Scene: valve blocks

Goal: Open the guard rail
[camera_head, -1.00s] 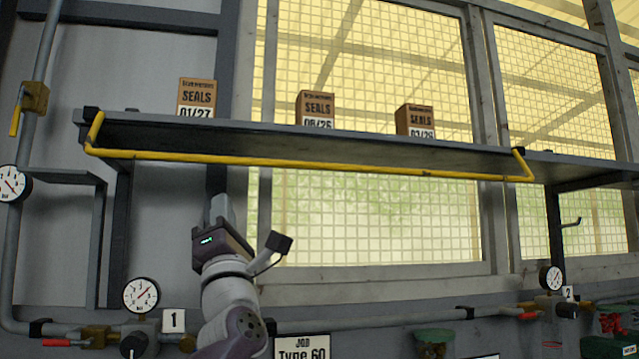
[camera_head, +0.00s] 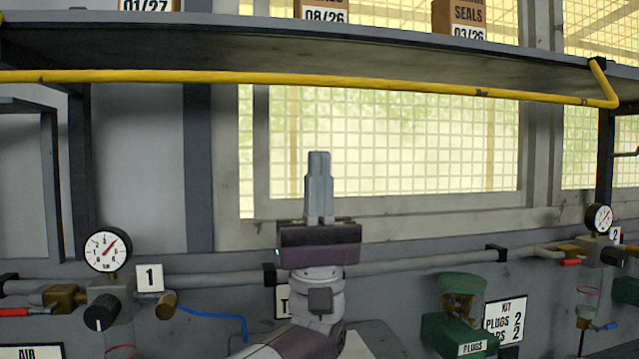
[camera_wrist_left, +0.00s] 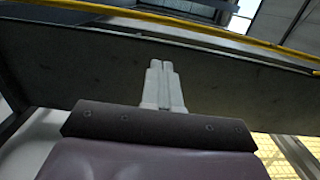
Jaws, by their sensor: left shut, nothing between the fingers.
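The guard rail is a yellow bar (camera_head: 330,84) along the front edge of the shelf (camera_head: 400,62) in the head view. Its right end bends up to a black bracket at the shelf's corner. My left gripper (camera_head: 319,155) points up below the rail, apart from it, with its fingers together and empty. In the left wrist view the gripper (camera_wrist_left: 161,63) shows against the shelf's dark underside (camera_wrist_left: 90,70), and the yellow rail (camera_wrist_left: 215,32) crosses beyond the fingertips. The rail's left end is cut off in the head view. My right gripper is not in view.
Seals boxes (camera_head: 460,20) stand on the shelf. Below are a pipe with a gauge (camera_head: 107,249) and valve at left, another gauge (camera_head: 599,218) at right, and a green plugs box (camera_head: 460,335). Space between gripper and rail is clear.

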